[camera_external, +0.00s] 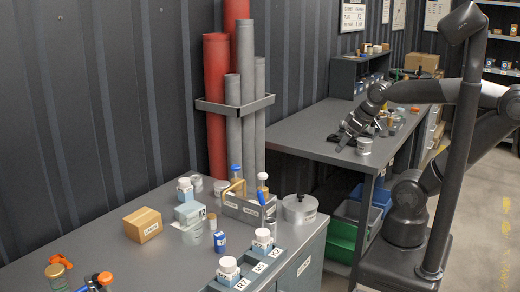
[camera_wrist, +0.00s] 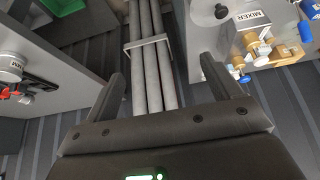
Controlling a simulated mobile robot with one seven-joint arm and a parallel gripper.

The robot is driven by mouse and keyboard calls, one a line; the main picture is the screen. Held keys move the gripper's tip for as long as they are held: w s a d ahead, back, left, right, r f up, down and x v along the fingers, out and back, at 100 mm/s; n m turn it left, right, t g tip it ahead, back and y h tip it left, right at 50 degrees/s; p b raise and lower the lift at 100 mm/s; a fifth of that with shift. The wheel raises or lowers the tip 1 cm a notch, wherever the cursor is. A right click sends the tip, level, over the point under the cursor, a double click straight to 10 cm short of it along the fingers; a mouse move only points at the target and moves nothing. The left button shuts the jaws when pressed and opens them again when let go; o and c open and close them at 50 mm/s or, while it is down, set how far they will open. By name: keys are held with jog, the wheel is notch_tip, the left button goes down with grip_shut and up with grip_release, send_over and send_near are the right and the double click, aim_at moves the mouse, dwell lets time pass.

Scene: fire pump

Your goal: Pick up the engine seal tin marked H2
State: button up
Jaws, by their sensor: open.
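No marking H2 is readable in either view. A small white tin (camera_external: 364,145) with a dark label stands near the front edge of the far bench, its text too small to read. My gripper (camera_external: 346,134) is over that bench, to the left of this tin. In the wrist view my gripper (camera_wrist: 160,68) has its two dark fingers wide apart with nothing held between them. Grey pipes show beyond the gap. A round, white-labelled item (camera_wrist: 12,68) is at the wrist view's left edge; I cannot tell what its label says.
The near bench (camera_external: 105,225) holds white-lidded jars (camera_external: 228,266), a cardboard box (camera_external: 143,224), a tool caddy (camera_external: 245,208) and a lidded pot (camera_external: 299,208). Red and grey pipes (camera_external: 216,105) stand in a wall rack between the benches. Small items crowd the far bench's back; its left part is clear.

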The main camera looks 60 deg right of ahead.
jog(key=w+a+r+n, duration=0.1)
jog(key=w+a+r, duration=0.15)
jog(key=w, duration=0.85)
jog(key=n+g+y, duration=0.1)
jog(key=n, duration=0.2)
send_over(223, 184)
jog(key=s+d, duration=0.2)
jog(key=s, duration=0.2)
notch_tip(223, 184, down, 15)
jog(key=x, duration=0.3)
jog(key=a+x, duration=0.1)
jog(key=x, duration=0.1)
jog(key=shift+w, duration=0.1)
jog(key=shift+x, duration=3)
jog(key=shift+a, duration=0.2)
jog(key=shift+c, duration=0.2)
jog(key=c, duration=1.1)
